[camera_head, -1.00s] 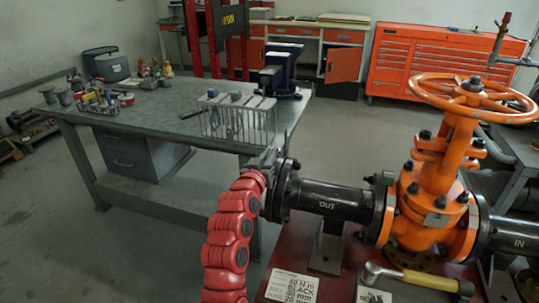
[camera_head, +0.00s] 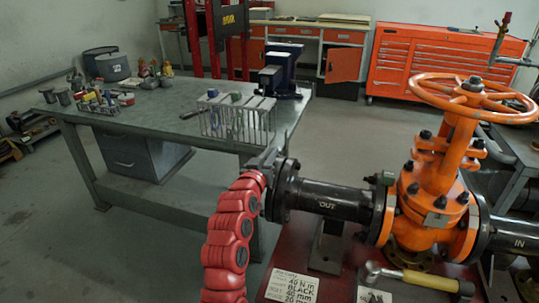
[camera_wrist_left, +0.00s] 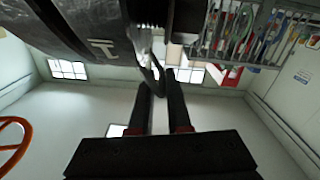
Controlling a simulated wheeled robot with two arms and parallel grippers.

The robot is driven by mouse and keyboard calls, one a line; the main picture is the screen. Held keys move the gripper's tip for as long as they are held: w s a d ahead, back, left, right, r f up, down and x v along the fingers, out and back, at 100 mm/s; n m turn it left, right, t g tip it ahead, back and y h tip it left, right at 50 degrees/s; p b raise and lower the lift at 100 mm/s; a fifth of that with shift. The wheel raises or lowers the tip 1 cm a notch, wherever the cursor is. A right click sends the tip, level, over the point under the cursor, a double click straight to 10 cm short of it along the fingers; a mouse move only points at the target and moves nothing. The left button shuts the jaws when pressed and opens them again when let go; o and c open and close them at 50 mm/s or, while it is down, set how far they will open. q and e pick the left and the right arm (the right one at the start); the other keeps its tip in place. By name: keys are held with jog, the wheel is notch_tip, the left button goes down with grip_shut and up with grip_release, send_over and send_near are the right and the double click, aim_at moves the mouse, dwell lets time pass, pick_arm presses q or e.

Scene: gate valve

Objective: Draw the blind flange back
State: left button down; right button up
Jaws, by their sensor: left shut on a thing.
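The blind flange (camera_head: 281,188) is a dark disc at the left end of the black pipe marked OUT (camera_head: 330,200). It sits upright against the pipe's end flange, and I cannot tell whether there is a gap. My left gripper (camera_head: 266,160) is at the flange's upper left, at the end of my red arm. In the left wrist view the two dark fingers (camera_wrist_left: 159,78) are shut on a part at the flange, whose shape is mostly hidden. The pipe (camera_wrist_left: 75,30) with its lettering fills the upper left there. My right gripper is not in view.
The orange gate valve (camera_head: 435,195) with its handwheel stands right of the pipe. A torque wrench (camera_head: 420,281) and printed cards (camera_head: 292,287) lie on the red stand. A grey workbench (camera_head: 150,125) with a wire rack (camera_head: 238,120) is behind my arm. Floor left of it is clear.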

pick_arm(q)
jog(key=shift+a+f, duration=0.15)
jog(key=shift+w+a+b, duration=0.25)
jog(key=shift+a+b, duration=0.25)
jog(key=shift+a, duration=0.15)
jog(key=c, duration=1.3)
grip_release()
jog(key=o, duration=0.3)
jog(key=shift+a, duration=0.1)
jog(key=shift+o, duration=0.2)
